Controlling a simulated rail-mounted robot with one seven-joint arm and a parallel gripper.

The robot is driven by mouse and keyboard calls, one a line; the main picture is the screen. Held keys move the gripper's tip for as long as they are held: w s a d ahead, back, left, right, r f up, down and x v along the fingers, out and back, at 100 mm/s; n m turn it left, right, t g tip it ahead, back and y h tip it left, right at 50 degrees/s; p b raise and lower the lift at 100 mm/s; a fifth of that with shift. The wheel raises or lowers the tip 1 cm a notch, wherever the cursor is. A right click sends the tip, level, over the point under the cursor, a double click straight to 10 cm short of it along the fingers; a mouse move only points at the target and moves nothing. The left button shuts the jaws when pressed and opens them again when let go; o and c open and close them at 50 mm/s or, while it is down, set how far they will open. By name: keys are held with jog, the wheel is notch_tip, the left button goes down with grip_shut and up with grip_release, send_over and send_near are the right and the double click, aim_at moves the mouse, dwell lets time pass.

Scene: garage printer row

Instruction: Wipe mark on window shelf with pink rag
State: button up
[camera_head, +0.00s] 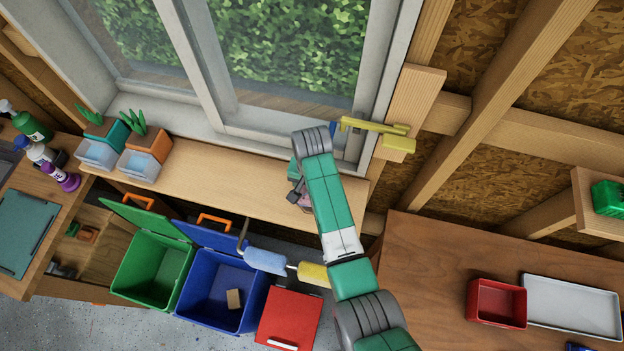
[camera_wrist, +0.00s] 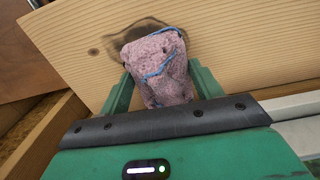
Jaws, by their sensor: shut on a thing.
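The pink rag (camera_wrist: 158,62), crumpled and with blue lines on it, is held between the green fingers of my gripper (camera_wrist: 160,90). The window shelf (camera_wrist: 240,40) is a pale wooden board. A dark brownish mark (camera_wrist: 117,40) on it shows around the rag's far end, which covers part of the mark. I cannot tell whether the rag touches the board. In the head view, the shelf (camera_head: 220,187) runs below the window. My gripper (camera_head: 295,190) is over its right part, mostly hidden by my arm. A little of the rag (camera_head: 306,204) shows there.
Two planters, one teal (camera_head: 106,131) and one orange (camera_head: 152,144), stand at the shelf's left end. Green (camera_head: 150,270) and blue (camera_head: 215,290) bins stand below. A yellow bar (camera_head: 375,125) is on the window frame's right. The shelf's middle is clear.

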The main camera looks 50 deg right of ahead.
jog(key=shift+f, duration=0.15)
jog(key=a+p, duration=0.1)
jog(key=s+a+p, duration=0.1)
jog(key=p, duration=0.1)
jog(key=shift+s+a+r, duration=0.1)
jog(key=shift+a+r, duration=0.05)
jog(key=shift+r, duration=0.25)
jog(key=shift+s+a+p, duration=0.15)
jog(key=shift+a+p, duration=0.15)
jog(key=shift+p, duration=0.2)
jog(key=shift+s+a+f, duration=0.1)
jog(key=shift+a+f, duration=0.15)
